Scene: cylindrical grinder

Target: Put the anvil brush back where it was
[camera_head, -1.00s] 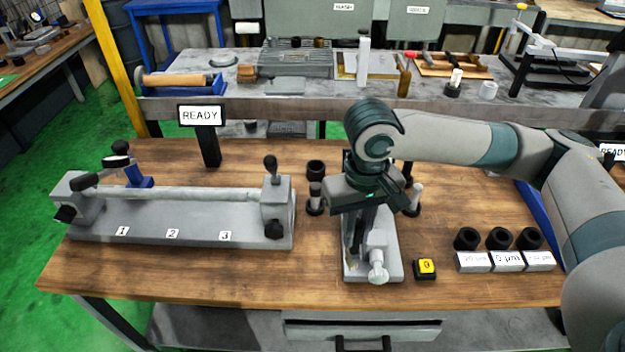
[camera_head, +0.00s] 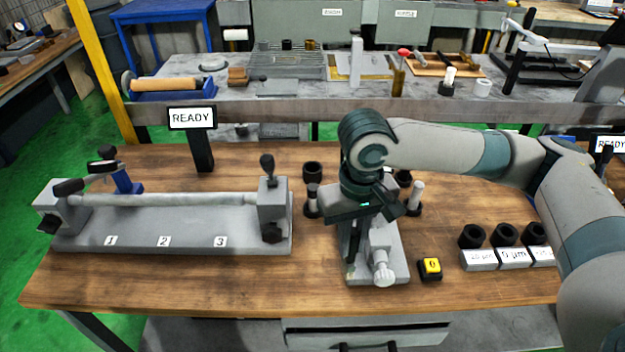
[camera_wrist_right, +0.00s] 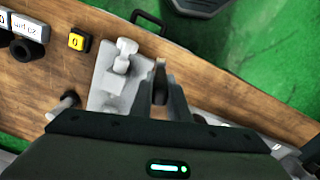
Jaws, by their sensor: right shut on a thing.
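My right gripper (camera_head: 357,236) points down over the left side of a grey measuring stand (camera_head: 386,262) with a pale knob at its front. In the right wrist view its fingers (camera_wrist_right: 166,88) are shut on a slim, dark thing, which I take to be the anvil brush (camera_wrist_right: 159,93). The brush is mostly hidden by the fingers and hand. It is beside or over the stand; I cannot tell whether it touches. A black holder with an upright piece (camera_head: 312,203) stands left of the gripper, and a white-topped one (camera_head: 416,198) stands to its right. My left gripper is out of view.
A long grey fixture (camera_head: 170,232) with a horizontal bar fills the left of the wooden table. A yellow-topped button block (camera_head: 430,267) and several black rings on labelled blocks (camera_head: 497,259) stand to the right. A black ring (camera_head: 312,170) sits behind the left holder.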

